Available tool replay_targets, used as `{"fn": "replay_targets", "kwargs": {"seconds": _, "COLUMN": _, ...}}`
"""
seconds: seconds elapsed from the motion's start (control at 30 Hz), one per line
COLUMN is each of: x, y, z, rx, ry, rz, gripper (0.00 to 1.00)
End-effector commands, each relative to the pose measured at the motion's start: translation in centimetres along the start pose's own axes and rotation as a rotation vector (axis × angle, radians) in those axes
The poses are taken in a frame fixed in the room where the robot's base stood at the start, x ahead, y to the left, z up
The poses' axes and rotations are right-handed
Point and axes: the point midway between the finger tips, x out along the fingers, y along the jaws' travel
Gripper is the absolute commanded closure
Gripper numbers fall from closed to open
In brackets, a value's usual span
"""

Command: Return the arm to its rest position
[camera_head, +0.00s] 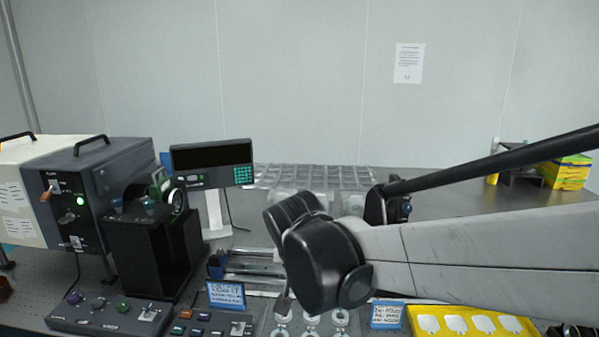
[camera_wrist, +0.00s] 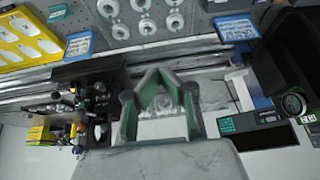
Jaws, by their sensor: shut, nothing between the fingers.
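My arm (camera_head: 480,250) reaches in from the right in the head view, with its dark rounded joint (camera_head: 322,268) over the middle of the table. My gripper is not discernible in the head view. In the wrist view my gripper (camera_wrist: 160,72) shows its green-lined fingers converging at the tips. It is shut and empty. No object is held, and the tips appear apart from the things behind them.
A dark control box (camera_head: 88,190) and black block (camera_head: 150,245) stand at left, near a display (camera_head: 212,165). A yellow tray (camera_head: 470,322) and blue-edged label (camera_head: 387,314) lie at front right. Round parts (camera_wrist: 147,27) and metal rails sit close beyond my gripper.

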Motion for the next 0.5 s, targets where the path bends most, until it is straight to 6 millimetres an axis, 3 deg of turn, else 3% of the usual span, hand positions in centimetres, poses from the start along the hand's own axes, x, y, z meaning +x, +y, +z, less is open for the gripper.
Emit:
{"fn": "replay_targets", "kwargs": {"seconds": 0.03, "x": -0.8, "y": 1.9, "z": 0.3, "rx": 0.003, "ry": 0.001, "rz": 0.0, "gripper": 1.0}}
{"fn": "replay_targets", "kwargs": {"seconds": 0.2, "x": -3.2, "y": 6.9, "z": 1.8, "rx": -0.009, "ry": 0.01, "rz": -0.01, "gripper": 1.0}}
{"fn": "replay_targets", "kwargs": {"seconds": 0.5, "x": -6.7, "y": 14.4, "z": 5.9, "rx": -0.03, "ry": 0.039, "rz": -0.021, "gripper": 1.0}}
